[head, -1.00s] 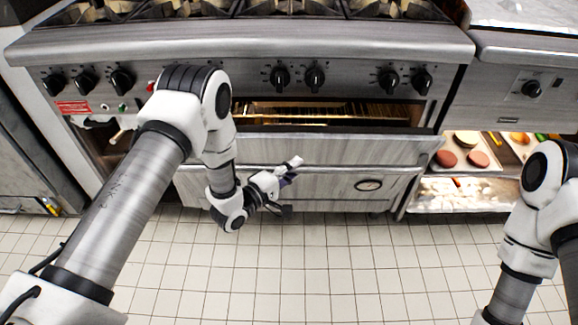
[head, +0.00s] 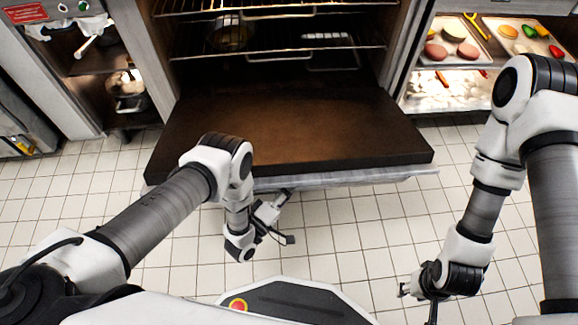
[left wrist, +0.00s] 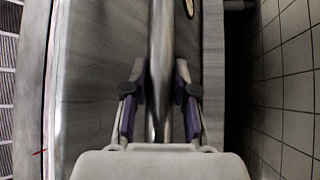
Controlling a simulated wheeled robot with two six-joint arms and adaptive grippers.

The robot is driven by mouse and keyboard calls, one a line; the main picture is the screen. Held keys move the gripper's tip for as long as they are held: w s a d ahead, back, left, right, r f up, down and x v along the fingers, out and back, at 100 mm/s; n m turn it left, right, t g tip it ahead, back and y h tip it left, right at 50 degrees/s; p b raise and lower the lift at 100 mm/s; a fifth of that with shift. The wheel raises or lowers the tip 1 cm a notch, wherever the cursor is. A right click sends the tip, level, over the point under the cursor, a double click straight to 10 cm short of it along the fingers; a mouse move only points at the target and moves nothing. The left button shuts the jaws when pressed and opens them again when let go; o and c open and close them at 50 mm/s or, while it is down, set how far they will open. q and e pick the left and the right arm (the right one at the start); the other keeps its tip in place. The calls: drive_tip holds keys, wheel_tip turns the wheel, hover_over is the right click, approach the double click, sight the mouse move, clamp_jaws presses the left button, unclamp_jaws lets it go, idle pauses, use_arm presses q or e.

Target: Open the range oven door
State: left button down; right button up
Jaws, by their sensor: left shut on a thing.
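The range oven door (head: 290,125) is folded down in the head view, its dark inner face up and close to level. The oven cavity (head: 270,75) behind it is open to view. My left gripper (head: 284,215) is at the door's front edge, partly below it. In the left wrist view its two fingers (left wrist: 160,105) stand either side of the door's handle bar (left wrist: 161,45), shut on it. My right gripper (head: 408,289) is low at the right, over the floor and away from the door; its finger opening is too small to judge.
Wire racks (head: 280,50) cross the cavity, with a pot (head: 229,34) inside. Trays of food (head: 455,42) sit on a shelf to the right. An open compartment with a mixer-like item (head: 127,88) is at the left. Tiled floor (head: 345,240) is clear before the door.

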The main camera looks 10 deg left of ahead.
use_arm(q)
wheel_tip(320, 180, down, 10)
drive_tip(key=m+t+h+b, duration=0.1)
drive_tip(key=m+b, duration=0.1)
drive_tip(key=b, duration=0.3)
drive_tip(key=shift+w+m+h, duration=0.2)
drive_tip(key=shift+m+h, duration=0.2)
drive_tip(key=shift+r, duration=0.15)
drive_tip(key=c, duration=1.2)
unclamp_jaws()
drive_tip(key=o, duration=0.3)
drive_tip(key=shift+s, duration=0.1)
